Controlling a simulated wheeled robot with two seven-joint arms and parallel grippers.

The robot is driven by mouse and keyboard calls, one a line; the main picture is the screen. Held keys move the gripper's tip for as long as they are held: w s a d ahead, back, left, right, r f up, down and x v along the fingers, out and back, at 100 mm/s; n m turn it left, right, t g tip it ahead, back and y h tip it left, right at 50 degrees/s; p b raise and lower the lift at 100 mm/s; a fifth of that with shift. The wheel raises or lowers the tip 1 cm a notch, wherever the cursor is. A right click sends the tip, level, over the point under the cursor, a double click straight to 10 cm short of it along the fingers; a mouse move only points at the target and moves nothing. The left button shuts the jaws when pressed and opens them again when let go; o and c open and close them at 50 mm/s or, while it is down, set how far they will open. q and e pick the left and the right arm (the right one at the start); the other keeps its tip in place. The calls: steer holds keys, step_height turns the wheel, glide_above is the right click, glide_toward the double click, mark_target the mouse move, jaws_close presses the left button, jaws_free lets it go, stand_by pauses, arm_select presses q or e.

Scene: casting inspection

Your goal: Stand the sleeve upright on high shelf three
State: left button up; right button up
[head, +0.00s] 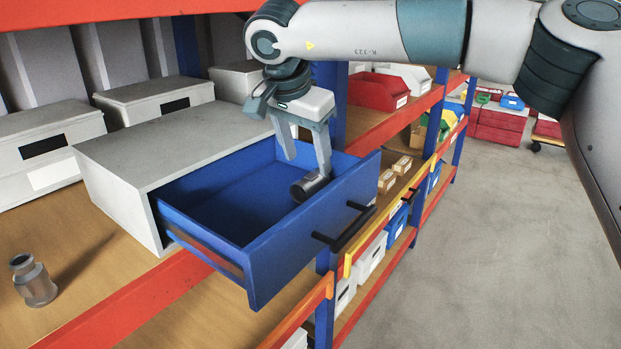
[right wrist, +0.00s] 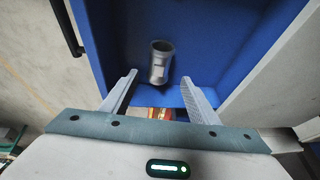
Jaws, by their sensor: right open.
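A grey metal sleeve (head: 305,188) lies on its side in the open blue drawer (head: 215,207), near the drawer's front right corner. In the right wrist view the sleeve (right wrist: 160,64) shows its dark open end, just beyond and between the fingertips. My right gripper (head: 308,166) is open and points down into the drawer, close to the sleeve; its fingers (right wrist: 160,78) hold nothing. One finger overlaps the sleeve in the head view, and I cannot tell if they touch. My left gripper is out of view.
A grey metal part with a stepped neck (head: 34,281) stands upright on the wooden shelf at left. The grey drawer cabinet (head: 150,160) and the drawer front with black handles (head: 345,228) bound the space. Grey boxes (head: 45,148) stand behind. A red bin (head: 378,92) is farther right.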

mark_target(309, 176)
steer(key=shift+w+f, duration=0.1)
steer(key=shift+f, duration=0.3)
steer(key=shift+d+f+p, duration=0.1)
steer(key=shift+f+p, duration=0.25)
steer(key=shift+p, duration=0.25)
steer(key=p+x, duration=0.2)
steer(key=x, duration=0.1)
steer(key=shift+f, duration=0.8)
steer(key=shift+c, duration=0.3)
steer(key=shift+w+r, duration=0.1)
jaws_close()
steer(key=shift+r, duration=0.15)
